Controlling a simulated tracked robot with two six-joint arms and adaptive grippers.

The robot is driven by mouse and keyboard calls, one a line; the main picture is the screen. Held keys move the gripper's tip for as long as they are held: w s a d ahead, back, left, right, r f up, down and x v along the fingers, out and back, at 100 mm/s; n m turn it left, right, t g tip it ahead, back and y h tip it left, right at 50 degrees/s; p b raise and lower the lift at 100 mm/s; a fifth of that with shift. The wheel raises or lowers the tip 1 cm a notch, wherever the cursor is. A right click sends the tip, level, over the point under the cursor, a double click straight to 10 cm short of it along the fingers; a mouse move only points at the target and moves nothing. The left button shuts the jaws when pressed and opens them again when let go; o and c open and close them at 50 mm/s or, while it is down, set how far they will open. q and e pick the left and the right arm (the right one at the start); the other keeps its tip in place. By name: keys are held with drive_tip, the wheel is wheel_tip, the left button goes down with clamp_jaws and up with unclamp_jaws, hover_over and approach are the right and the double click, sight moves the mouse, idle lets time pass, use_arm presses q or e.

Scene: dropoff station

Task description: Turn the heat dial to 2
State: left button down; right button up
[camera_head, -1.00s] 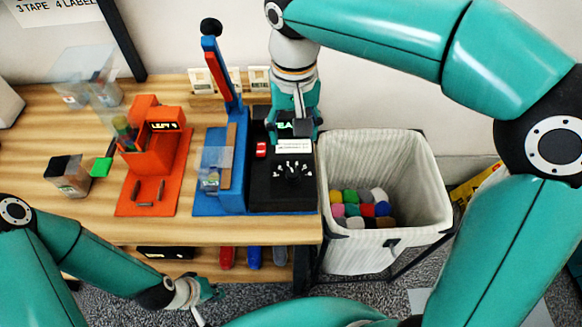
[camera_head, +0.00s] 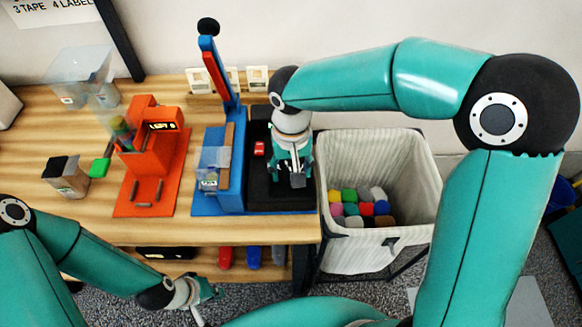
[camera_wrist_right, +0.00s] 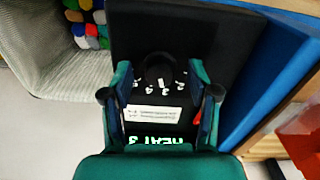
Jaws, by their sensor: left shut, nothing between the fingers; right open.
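The heat dial (camera_wrist_right: 158,68) is a dark round knob with white marks around it on the black panel (camera_wrist_right: 118,30). Green display text (camera_wrist_right: 160,143) on the panel reads HEAT 3, seen upside down in the right wrist view. My right gripper (camera_wrist_right: 161,80) is open, with one finger on each side of the dial; I cannot tell whether they touch it. In the head view my right gripper (camera_head: 291,180) covers the dial and the display. My left gripper (camera_head: 207,291) is shut and empty, low in front of the table.
A blue lever press (camera_head: 230,110) stands left of the panel (camera_head: 258,185), which has a red switch (camera_head: 259,148). An orange stand (camera_head: 150,160) is farther left. A fabric bin (camera_head: 400,170) with coloured blocks is right of the table.

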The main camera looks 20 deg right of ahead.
drive_tip(key=shift+c, duration=0.3)
clamp_jaws()
drive_tip(key=shift+n, duration=2.8)
drive_tip(key=shift+r, duration=0.1)
drive_tip(key=shift+o, duration=0.3)
unclamp_jaws()
